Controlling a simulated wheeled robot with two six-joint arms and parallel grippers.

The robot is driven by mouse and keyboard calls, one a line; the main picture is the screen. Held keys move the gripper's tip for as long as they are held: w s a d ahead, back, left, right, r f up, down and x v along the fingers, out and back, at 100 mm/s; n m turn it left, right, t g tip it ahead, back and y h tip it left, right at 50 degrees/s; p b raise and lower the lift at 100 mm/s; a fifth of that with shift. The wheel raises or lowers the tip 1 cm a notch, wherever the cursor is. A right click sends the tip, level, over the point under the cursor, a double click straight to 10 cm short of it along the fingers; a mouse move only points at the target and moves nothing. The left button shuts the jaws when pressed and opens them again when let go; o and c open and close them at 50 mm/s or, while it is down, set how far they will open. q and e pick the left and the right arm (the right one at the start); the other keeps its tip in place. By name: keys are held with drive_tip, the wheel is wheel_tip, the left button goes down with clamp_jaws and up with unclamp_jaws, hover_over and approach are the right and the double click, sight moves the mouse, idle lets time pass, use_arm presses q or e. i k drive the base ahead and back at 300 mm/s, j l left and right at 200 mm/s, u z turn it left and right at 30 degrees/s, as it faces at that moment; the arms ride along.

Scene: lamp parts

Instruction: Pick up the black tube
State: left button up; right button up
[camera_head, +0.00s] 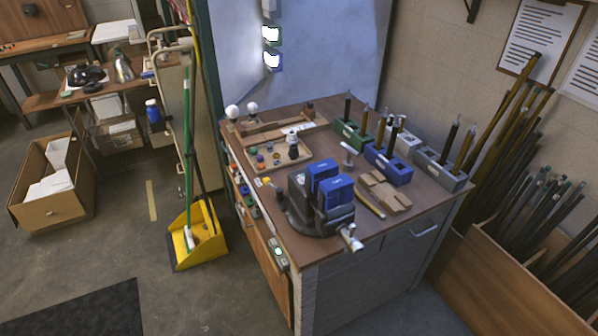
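Several upright dark rods stand in holders at the back right of the workbench (420,200). One black tube (347,106) rises from the green holder (352,135). Another dark rod (392,137) stands at the blue holder (388,168). A third black tube (452,133) stands in the grey holder (440,172). I cannot tell which one the task means. Neither of my grippers is in view.
A dark vise with blue jaws (326,184) sits at the bench's front, with a wooden tray (262,168) behind it. A crate of long dark rods (530,280) stands at right. A broom and yellow dustpan (196,235) stand left.

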sight(348, 102)
drive_tip(key=i+l, duration=0.35)
drive_tip(key=i, duration=0.15)
drive_tip(key=i+l, duration=0.3)
drive_tip(key=i, duration=0.15)
